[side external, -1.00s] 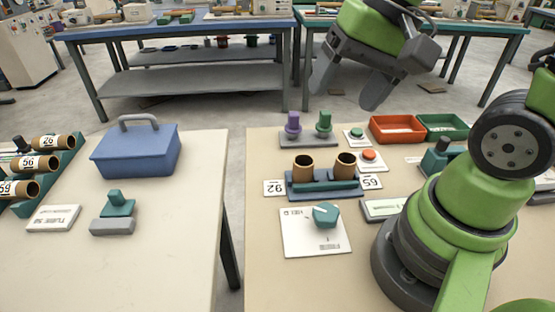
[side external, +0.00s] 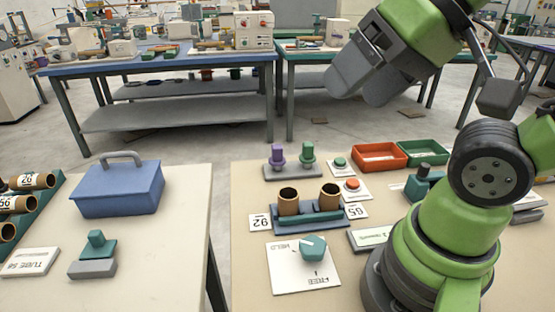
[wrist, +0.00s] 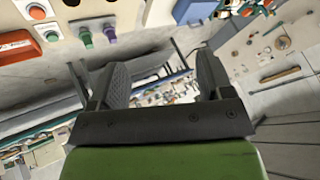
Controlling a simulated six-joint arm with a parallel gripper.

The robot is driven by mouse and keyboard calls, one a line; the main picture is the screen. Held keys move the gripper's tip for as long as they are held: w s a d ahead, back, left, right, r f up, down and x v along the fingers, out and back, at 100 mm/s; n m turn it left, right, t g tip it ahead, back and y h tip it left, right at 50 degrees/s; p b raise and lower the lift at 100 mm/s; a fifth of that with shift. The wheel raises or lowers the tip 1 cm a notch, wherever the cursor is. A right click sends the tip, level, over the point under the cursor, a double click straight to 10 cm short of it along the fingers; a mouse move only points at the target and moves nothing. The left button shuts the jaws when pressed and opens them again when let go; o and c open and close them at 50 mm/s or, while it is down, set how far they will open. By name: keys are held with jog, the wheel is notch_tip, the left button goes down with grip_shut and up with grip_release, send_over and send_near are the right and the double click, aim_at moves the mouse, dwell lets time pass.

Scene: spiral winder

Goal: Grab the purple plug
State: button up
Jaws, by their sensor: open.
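In the side external view the purple plug (side external: 277,156) stands upright in a grey base (side external: 292,172) at the back of the right bench. A green plug (side external: 307,154) stands beside it on the right. My gripper (side external: 360,98) is open and empty, high above the bench's back edge, up and right of the purple plug and well apart from it. In the wrist view its two fingers (wrist: 160,85) are spread with nothing between them.
Two brown tubes (side external: 308,195) stand in a blue holder in front of the plugs. An orange tray (side external: 379,156) and a green tray (side external: 422,152) lie to the right. A white card with a teal knob (side external: 313,248) lies nearer. A blue toolbox (side external: 118,188) is on the left bench.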

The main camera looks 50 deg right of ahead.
dwell(0.4)
jog(key=shift+c, duration=1.2)
